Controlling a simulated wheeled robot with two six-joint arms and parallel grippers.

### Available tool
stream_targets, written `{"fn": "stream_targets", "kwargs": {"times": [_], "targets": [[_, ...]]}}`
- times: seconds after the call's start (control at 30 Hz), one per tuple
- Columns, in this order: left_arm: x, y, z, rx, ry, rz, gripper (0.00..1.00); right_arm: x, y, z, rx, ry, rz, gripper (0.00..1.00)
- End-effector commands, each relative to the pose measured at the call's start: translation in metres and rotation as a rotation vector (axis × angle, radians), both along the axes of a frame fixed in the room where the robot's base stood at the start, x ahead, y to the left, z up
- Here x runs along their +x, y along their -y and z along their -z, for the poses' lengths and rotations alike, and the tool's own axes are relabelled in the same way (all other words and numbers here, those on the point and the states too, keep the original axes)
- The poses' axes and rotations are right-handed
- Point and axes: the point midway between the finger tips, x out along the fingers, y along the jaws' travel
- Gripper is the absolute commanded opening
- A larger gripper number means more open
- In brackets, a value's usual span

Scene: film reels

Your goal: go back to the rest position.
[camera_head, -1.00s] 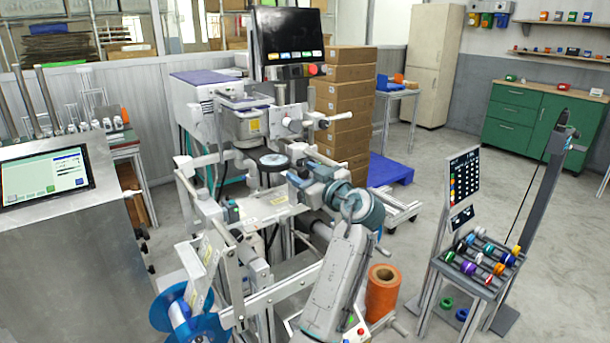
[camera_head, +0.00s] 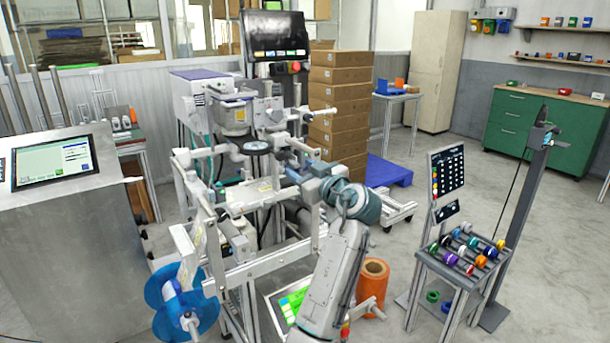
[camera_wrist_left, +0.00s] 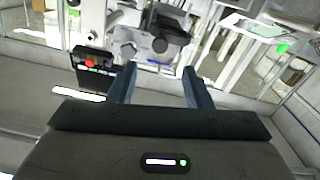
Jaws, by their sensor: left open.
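My left arm rises from the bottom middle of the head view, and its gripper (camera_head: 291,172) reaches toward the labelling machine (camera_head: 232,120). In the left wrist view, the two blue-grey fingers of my left gripper (camera_wrist_left: 160,84) stand wide apart. Nothing shows between them, so it is open and empty. The machine's grey parts appear beyond the fingers, and I cannot tell the exact gap to them. My right gripper is in neither view.
A blue reel (camera_head: 166,290) sits at the machine's front left. An orange roll (camera_head: 373,272) stands close right of my arm. A rack of coloured spools (camera_head: 438,268) is to the right. A steel console (camera_head: 80,255) is at left. Open floor lies between roll and rack.

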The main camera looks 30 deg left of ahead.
Motion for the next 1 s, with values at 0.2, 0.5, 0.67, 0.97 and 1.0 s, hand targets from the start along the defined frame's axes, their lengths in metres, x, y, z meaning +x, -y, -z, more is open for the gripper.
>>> {"fn": "stream_targets", "kwargs": {"times": [0.2,0.5,0.67,0.97,1.0], "targets": [[0.0,-0.001,-0.001,0.0,0.0,0.002,0.45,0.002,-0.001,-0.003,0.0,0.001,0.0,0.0],[0.0,0.0,0.0,0.0,0.0,0.002,0.45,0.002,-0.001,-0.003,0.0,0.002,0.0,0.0],[0.0,-0.001,0.002,-0.002,-0.005,0.003,0.45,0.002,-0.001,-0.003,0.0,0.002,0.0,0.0],[-0.04,-0.001,0.123,-0.1,-0.257,0.124,0.45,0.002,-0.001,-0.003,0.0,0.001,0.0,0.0],[-0.051,0.0,0.146,-0.122,-0.311,0.155,0.45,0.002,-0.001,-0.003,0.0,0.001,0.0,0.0]]}}
